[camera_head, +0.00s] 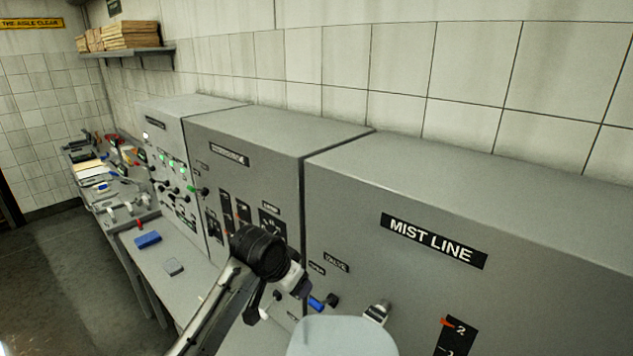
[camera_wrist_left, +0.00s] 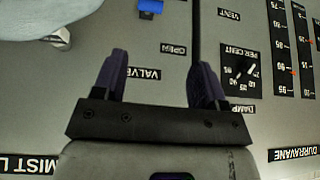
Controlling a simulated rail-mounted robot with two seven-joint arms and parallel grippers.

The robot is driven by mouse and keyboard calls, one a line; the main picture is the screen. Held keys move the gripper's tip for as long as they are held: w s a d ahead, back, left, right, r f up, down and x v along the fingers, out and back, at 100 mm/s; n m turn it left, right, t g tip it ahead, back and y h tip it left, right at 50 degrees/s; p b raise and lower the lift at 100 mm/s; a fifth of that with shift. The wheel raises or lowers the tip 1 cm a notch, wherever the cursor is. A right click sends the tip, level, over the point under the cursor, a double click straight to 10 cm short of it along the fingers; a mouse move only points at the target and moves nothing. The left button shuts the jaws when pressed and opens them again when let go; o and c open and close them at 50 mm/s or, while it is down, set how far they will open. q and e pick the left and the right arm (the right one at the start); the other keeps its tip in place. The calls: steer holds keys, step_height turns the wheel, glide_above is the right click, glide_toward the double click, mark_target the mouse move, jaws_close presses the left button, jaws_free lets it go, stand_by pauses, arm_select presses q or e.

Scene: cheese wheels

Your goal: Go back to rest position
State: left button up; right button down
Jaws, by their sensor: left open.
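My left gripper (camera_wrist_left: 160,64) shows in the left wrist view with its two dark purple fingers wide apart and nothing between them. It faces the grey panel (camera_wrist_left: 165,55), near the VALVE and OPEN labels. In the head view my left arm comes up from the lower left, and its black wrist joint hides part of the middle cabinet's front. The exact distance from the fingers to the panel is not clear. My right gripper is not in view.
Grey cabinets (camera_head: 270,125) line the tiled wall. A blue switch (camera_wrist_left: 150,7) and a dial (camera_wrist_left: 238,70) are near the gripper. A pale rounded shape (camera_head: 342,338) stands close by. The aisle floor (camera_head: 70,290) is clear.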

arm_select(q)
steer(key=s+r+t, duration=0.3)
steer(key=r+t, duration=0.3)
steer(key=r, duration=0.8)
steer(key=s+a+n+t, duration=0.2)
steer(key=s+a, duration=0.2)
steer(key=s, duration=0.2)
steer(key=s+a+f+n+g+y+p, duration=0.15)
steer(key=s+a+f, duration=0.25)
steer(key=s+f, duration=0.55)
steer(key=s+a+f+n+g+y+p, duration=0.1)
steer(key=s+a+f+g+p, duration=0.15)
steer(key=s+f, duration=0.65)
steer(key=s+a+f+n+g+y+p, duration=0.15)
steer(key=s+a+f, duration=0.25)
steer(key=s+f, duration=0.55)
steer(key=s+f+g, duration=0.4)
steer(key=s+f, duration=0.4)
steer(key=s, duration=0.2)
steer(key=shift+a+h, duration=0.2)
steer(key=shift+h, duration=0.2)
